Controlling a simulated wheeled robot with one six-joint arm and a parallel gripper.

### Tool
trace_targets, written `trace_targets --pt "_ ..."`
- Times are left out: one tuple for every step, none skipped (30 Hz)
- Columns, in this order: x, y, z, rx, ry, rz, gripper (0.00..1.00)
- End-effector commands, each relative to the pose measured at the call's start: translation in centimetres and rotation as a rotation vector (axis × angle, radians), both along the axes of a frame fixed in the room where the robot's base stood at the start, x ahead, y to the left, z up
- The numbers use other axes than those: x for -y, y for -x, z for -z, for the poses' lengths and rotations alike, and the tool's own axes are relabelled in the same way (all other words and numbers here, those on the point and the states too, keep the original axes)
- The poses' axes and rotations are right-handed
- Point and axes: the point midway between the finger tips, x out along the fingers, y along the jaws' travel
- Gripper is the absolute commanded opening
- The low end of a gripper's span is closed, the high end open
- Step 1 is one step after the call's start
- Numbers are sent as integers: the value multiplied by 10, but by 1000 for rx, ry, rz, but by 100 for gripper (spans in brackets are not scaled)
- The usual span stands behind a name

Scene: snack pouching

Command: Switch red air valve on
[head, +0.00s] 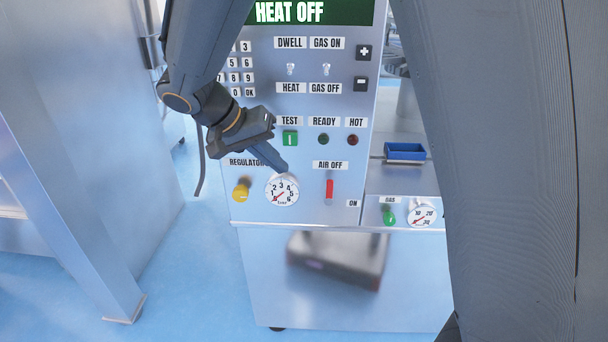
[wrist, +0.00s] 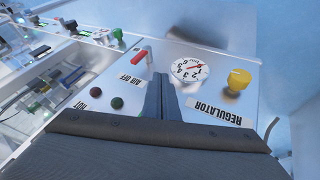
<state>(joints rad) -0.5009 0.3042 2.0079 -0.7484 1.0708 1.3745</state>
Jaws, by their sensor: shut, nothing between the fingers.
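The red air valve (head: 329,189) is a small red lever on the panel, below the "AIR OFF" label and upright in the head view, with an "ON" label to its lower right. It also shows in the wrist view (wrist: 141,56), beside the "AIR OFF" label. My gripper (head: 285,170) is shut and empty, in front of the panel just above the regulator gauge and left of the valve in the head view. In the wrist view its fingertips (wrist: 160,78) lie between the valve and the gauge. I see no contact with the lever.
The white regulator gauge (head: 282,190) and yellow regulator knob (head: 241,189) are left of the valve. A green test button (head: 290,138) is above. A gas gauge (head: 422,214), green gas valve (head: 389,215) and blue bin (head: 405,151) are to the right.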

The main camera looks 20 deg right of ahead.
Motion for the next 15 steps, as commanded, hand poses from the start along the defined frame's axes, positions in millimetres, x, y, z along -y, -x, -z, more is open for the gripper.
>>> trace_targets --pt "4 -1 4 -2 2 2 0" --pt "6 -1 7 -3 1 3 0" --pt "10 -2 11 -4 1 4 0" --pt "12 -3 15 -4 1 5 0" --pt "16 -4 19 -4 1 5 0" --pt "21 -5 25 -6 3 5 0" --pt "24 -7 30 -6 2 6 0" --pt "28 -8 34 -5 2 7 0" --pt "32 -10 41 -6 2 6 0" --pt "36 -11 45 -5 2 7 0" --pt "39 -12 50 -5 1 6 0" --pt "44 -14 57 -6 2 7 0" --pt "47 -15 61 -6 2 7 0" --pt "50 -16 66 -7 2 6 0" --pt "54 -18 72 -5 2 7 0"
